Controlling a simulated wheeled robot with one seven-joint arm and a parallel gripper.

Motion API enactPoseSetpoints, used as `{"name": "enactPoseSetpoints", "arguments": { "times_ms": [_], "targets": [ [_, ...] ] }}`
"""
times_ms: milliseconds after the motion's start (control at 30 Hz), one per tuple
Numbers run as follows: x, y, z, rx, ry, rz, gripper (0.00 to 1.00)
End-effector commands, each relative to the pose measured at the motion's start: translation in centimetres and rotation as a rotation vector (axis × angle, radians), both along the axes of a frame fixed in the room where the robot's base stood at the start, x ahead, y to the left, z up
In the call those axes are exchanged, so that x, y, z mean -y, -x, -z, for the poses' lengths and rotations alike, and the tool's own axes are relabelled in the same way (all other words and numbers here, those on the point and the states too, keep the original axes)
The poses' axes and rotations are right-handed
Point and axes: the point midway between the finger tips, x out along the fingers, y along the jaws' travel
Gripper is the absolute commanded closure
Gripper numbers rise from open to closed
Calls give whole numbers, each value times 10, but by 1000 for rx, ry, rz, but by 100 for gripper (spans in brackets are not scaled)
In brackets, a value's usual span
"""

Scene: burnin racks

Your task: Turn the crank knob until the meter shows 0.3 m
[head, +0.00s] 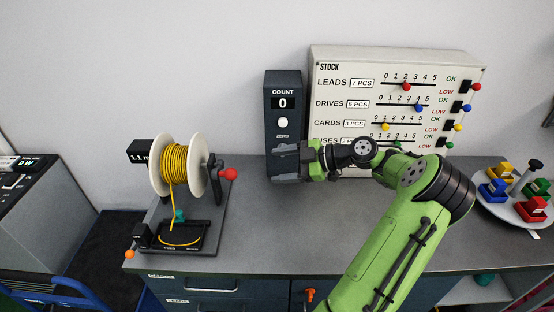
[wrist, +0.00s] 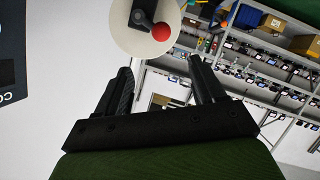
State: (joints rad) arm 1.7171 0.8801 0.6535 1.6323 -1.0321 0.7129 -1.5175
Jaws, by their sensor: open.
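The cable reel (head: 193,140) with white flanges and yellow cable stands on a dark base at the left of the bench. Its meter (head: 141,152) reads about 1.1 m. The red crank knob (head: 228,174) is on the reel's right side, on a dark crank arm. My gripper (head: 281,162) is open and empty, to the right of the knob and apart from it, in front of the count box. In the wrist view, the red knob (wrist: 161,32) and dark crank show before a pale reel flange (wrist: 127,38), beyond the open fingers (wrist: 161,68).
A dark count box (head: 283,86) showing 0 stands behind my gripper. A white stock board (head: 400,66) with sliders stands behind my arm. A round tray (head: 530,224) with coloured blocks is at the far right. The bench between reel and gripper is clear.

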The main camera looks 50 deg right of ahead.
Motion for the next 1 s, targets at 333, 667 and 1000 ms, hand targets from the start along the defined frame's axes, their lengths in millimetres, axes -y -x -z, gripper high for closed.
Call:
{"name": "enactPoseSetpoints", "arguments": {
  "times_ms": [333,667,1000],
  "targets": [
    [-31,-49,21,-2,-3,-5,31],
    [-67,-108,45,-3,-3,-5,31],
    [-77,-127,53,-3,0,0,31]
  ]
}}
